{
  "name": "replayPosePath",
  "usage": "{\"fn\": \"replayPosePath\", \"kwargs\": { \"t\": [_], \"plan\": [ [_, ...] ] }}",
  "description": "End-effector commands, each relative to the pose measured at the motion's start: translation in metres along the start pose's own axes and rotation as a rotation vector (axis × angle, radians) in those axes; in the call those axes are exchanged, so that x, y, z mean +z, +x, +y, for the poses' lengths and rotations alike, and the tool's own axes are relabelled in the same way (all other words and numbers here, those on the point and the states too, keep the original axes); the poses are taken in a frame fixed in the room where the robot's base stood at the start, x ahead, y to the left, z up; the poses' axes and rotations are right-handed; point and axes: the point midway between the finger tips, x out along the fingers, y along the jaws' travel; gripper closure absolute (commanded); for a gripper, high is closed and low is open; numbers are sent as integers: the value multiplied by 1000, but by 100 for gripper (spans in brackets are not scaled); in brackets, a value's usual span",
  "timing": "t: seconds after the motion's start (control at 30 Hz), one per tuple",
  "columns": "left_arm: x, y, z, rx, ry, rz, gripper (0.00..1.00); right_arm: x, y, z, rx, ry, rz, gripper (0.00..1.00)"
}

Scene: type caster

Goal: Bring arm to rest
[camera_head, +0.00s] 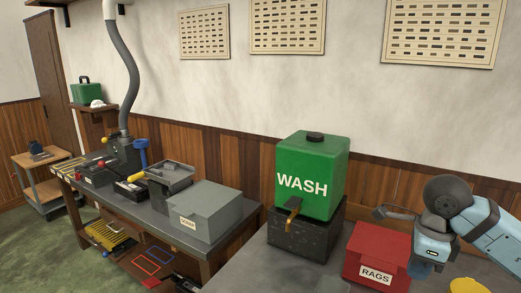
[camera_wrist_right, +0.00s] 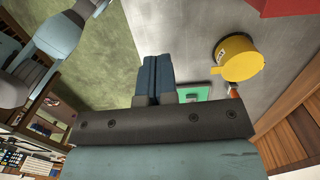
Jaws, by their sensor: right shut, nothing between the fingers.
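My right arm comes in from the right edge in the head view, pale blue with a dark round joint. Its gripper (camera_head: 384,212) is raised above the grey bench, near the red rags box (camera_head: 377,256). In the right wrist view the two dark blue fingers (camera_wrist_right: 157,62) are together with nothing between them. They point over the bench edge, apart from the things on it. My left gripper cannot be made out in either view.
A green wash tank (camera_head: 315,177) stands on a dark block (camera_head: 300,235) on the bench. A yellow tin (camera_wrist_right: 239,60) and a green flat item (camera_wrist_right: 195,93) are close by in the wrist view. A second bench (camera_head: 150,207) with a grey box (camera_head: 202,211) stands further left.

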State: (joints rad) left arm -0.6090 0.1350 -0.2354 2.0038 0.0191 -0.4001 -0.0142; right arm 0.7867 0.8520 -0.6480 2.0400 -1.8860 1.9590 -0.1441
Motion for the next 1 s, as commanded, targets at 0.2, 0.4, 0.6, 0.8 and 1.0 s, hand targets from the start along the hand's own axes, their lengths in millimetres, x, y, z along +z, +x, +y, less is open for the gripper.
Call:
{"fn": "replayPosePath", "kwargs": {
  "t": [0.2,0.4,0.6,0.8,1.0],
  "plan": [
    [-12,-10,1,-1,1,1,57,55,35,66,334,-35,-291,100],
    [-30,-17,-2,-6,5,11,57,106,36,138,765,87,-651,100],
    [-41,-31,-1,-7,6,3,57,141,9,168,1314,539,-1070,100],
    [-55,-41,-1,-9,10,0,57,127,34,136,1737,1323,-1317,100],
    [-69,-52,-1,-11,13,0,57,65,144,136,-1746,-2182,1141,100]
  ]
}}
